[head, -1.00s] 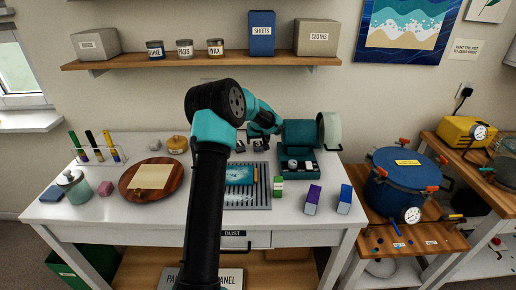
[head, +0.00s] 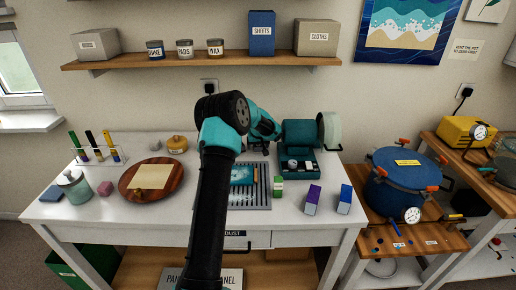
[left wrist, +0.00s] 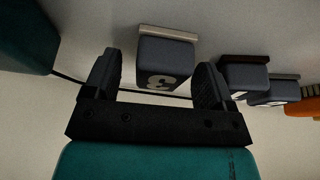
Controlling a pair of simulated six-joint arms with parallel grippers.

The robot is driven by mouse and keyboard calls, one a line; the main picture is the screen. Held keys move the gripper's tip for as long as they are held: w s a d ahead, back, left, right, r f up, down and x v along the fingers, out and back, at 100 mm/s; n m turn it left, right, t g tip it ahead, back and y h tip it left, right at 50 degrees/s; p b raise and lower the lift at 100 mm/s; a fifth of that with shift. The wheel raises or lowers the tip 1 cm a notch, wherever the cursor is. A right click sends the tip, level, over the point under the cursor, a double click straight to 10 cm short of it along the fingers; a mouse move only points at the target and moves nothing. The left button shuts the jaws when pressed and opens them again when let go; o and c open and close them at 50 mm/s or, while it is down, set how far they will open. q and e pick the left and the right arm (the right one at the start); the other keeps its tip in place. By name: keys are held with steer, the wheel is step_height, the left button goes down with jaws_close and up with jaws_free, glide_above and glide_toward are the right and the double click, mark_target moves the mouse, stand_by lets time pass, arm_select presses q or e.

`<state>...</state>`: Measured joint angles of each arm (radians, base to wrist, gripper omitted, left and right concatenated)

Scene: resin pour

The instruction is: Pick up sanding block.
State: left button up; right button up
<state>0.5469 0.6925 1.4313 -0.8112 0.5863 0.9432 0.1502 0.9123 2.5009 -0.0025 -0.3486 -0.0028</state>
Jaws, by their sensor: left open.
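A dark grey sanding block (left wrist: 165,62) with a pale tan layer along one edge and a white figure that looks like a 3 shows in the left wrist view. My left gripper (left wrist: 158,66) is open, with one black finger on each side of this block; gaps show between block and fingers. Two similar blocks, one nearer (left wrist: 246,78) and one farther (left wrist: 279,92), stand to the right of the right finger. In the head view my left gripper (head: 258,149) is at the back of the white bench, and my arm hides most of the blocks. My right gripper is not in view.
A teal case (head: 300,163) stands just right of the gripper. A grooved tray (head: 262,199) lies in front. A round wooden board (head: 130,181), an amber jar (head: 177,145) and a tube rack (head: 98,158) are on the left. A shelf (head: 200,63) hangs above.

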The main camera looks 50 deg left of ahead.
arm_select(q)
steer(key=shift+c, duration=0.4)
steer(key=c, duration=0.9)
steer(key=shift+r, duration=0.1)
steer(key=shift+c, duration=0.2)
steer(key=shift+d+r, duration=0.1)
steer(key=shift+r, duration=1.65)
steer(key=s+d, duration=0.3)
steer(key=d, duration=0.1)
steer(key=s+d+r, duration=0.1)
steer(key=s+d, duration=0.6)
steer(key=d, duration=0.1)
steer(key=shift+s+r, duration=0.15)
steer(key=shift+s, duration=0.15)
